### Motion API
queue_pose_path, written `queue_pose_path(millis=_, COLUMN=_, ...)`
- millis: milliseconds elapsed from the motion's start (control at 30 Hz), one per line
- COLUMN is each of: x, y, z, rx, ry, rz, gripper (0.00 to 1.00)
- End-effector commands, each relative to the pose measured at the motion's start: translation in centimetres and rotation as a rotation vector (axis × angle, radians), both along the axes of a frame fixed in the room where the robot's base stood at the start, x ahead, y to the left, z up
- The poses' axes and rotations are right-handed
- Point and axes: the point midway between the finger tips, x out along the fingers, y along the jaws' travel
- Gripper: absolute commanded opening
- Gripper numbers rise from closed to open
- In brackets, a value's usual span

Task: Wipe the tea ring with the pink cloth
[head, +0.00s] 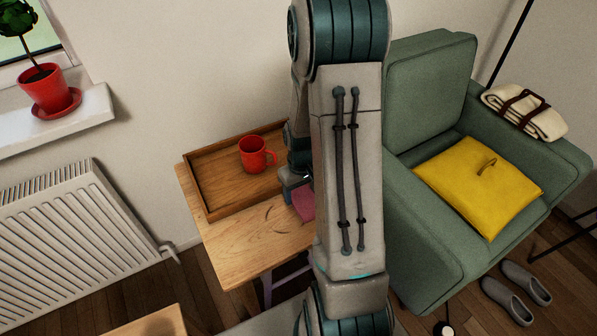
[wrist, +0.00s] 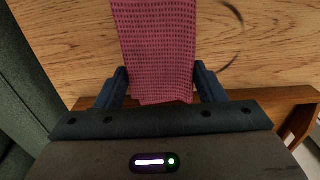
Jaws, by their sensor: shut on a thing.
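The pink cloth (wrist: 155,45) lies between the two fingers of my gripper (wrist: 161,80) in the wrist view, and the jaws are shut on it. It stretches from the gripper over the wooden table top. In the head view a small part of the cloth (head: 303,202) shows beside my arm, which hides the rest. The tea ring (wrist: 235,11) shows as dark, broken arcs on the wood just right of the cloth in the wrist view. Its left side is not visible there. Whether the cloth touches the wood I cannot tell.
The small wooden table (head: 250,243) carries a brown tray (head: 208,205) with a red mug (head: 256,154) at its back. A green armchair (head: 430,85) with a yellow cushion (head: 475,190) stands close on the right. A white radiator (head: 80,235) stands left.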

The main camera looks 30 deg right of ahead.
Motion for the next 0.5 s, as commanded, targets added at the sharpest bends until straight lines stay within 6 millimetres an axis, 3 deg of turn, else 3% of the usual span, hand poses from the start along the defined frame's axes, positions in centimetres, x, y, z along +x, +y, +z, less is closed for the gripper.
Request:
queue_pose_path(millis=300, x=0.1, y=0.1, z=3.3, rx=0.000, ry=-0.001, rz=0.003, gripper=0.45)
queue_pose_path(millis=500, x=0.1, y=0.2, z=4.3, rx=0.000, ry=-0.001, rz=0.005, gripper=0.45)
